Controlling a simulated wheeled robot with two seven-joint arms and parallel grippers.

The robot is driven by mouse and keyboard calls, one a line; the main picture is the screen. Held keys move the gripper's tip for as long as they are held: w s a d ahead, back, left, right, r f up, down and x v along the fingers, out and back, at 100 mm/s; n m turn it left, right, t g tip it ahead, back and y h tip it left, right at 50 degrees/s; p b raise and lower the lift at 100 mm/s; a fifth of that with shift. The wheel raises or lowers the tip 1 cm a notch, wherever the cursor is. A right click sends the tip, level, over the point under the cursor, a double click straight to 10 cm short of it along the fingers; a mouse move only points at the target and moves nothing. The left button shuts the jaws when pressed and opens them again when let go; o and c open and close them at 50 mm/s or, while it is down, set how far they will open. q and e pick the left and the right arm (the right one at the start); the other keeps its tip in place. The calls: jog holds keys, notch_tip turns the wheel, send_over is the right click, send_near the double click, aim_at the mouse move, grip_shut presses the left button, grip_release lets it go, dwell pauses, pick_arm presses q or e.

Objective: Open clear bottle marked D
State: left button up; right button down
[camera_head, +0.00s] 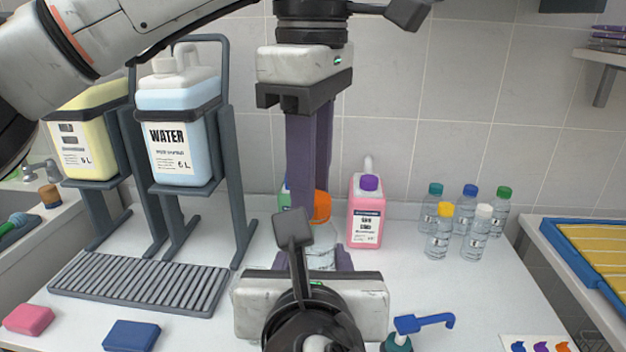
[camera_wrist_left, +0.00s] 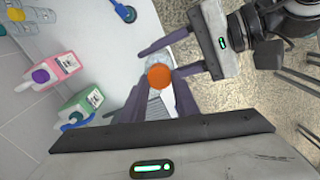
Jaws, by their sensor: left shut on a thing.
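A clear bottle (camera_head: 321,248) with an orange cap (camera_head: 322,206) stands upright in the middle of the counter. My left gripper (camera_head: 309,205) comes down from above and is shut on the orange cap, which also shows between its fingers in the left wrist view (camera_wrist_left: 160,76). My right gripper (camera_head: 312,262) reaches in from the front, its fingers on the bottle's body below the cap. My right gripper and wrist hide much of the bottle, and no letter on it is readable. I cannot tell whether the cap still sits on the neck.
Several small clear bottles (camera_head: 438,236) stand at the back right. A pink bottle (camera_head: 367,215) with a purple cap is close behind the grippers. A WATER canister (camera_head: 180,130) sits on a rack at left, above a grey ribbed tray (camera_head: 140,284).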

pick_arm(q)
jog(key=n, duration=0.4)
jog(key=shift+d+n, duration=0.1)
jog(key=shift+n, duration=0.2)
jog(key=n, duration=0.8)
jog(key=shift+s+n, duration=0.1)
jog(key=shift+n, duration=0.3)
jog(key=n, duration=0.4)
jog(key=shift+a, duration=0.2)
jog(key=n, duration=0.4)
jog(key=shift+s+r+n, duration=0.1)
jog(key=shift+n, duration=0.3)
jog(key=n, duration=0.4)
jog(key=shift+s+d, duration=0.1)
jog(key=n, duration=0.4)
jog(key=shift+d+n, duration=0.15)
jog(key=shift+n, duration=0.15)
jog(key=n, duration=0.3)
jog(key=shift+s+d, duration=0.1)
jog(key=shift+s, duration=0.05)
